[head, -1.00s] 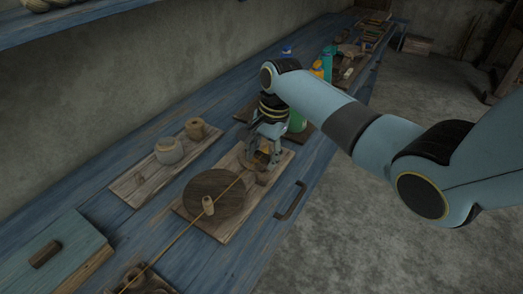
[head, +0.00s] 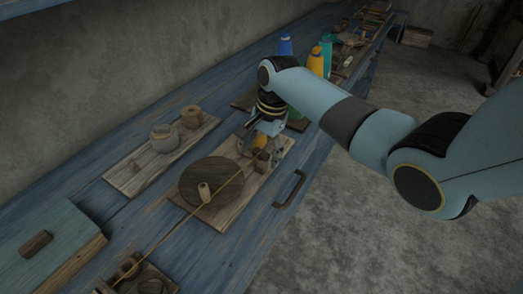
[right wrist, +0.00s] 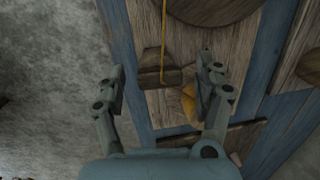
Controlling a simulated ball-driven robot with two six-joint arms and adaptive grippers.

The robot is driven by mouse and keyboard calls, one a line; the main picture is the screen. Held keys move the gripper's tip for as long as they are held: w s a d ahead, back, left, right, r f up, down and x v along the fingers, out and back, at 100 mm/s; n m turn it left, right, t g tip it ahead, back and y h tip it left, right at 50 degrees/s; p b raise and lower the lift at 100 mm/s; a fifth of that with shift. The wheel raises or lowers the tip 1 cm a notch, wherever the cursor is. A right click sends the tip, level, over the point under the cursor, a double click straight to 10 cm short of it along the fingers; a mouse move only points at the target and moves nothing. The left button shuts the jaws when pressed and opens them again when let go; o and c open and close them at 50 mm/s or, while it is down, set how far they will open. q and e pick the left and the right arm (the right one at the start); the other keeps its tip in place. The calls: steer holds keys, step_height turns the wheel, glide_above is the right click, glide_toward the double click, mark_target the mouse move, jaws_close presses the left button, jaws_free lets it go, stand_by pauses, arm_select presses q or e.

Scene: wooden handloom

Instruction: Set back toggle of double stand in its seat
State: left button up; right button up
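My right gripper (head: 259,153) points down over that end. In the right wrist view my right gripper (right wrist: 160,82) is open, its fingers either side of the block and apart from it. A yellow rounded thing (right wrist: 189,103) shows beside one finger. I cannot tell which part is the toggle. My left gripper is not in view.
A second board (head: 125,183) holds a round pot (head: 164,138) and a wooden spool (head: 192,118). A blue-green box (head: 65,235) and a small wooden tray (head: 120,284) stand nearer. Bottles (head: 316,62) stand beyond the gripper. A handle (head: 290,190) sits at the bench edge.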

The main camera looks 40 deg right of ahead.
step_height(320, 180, up, 12)
steer(key=s+d, duration=0.1)
steer(key=shift+d, duration=0.3)
steer(key=shift+f, duration=0.1)
stand_by(0.4)
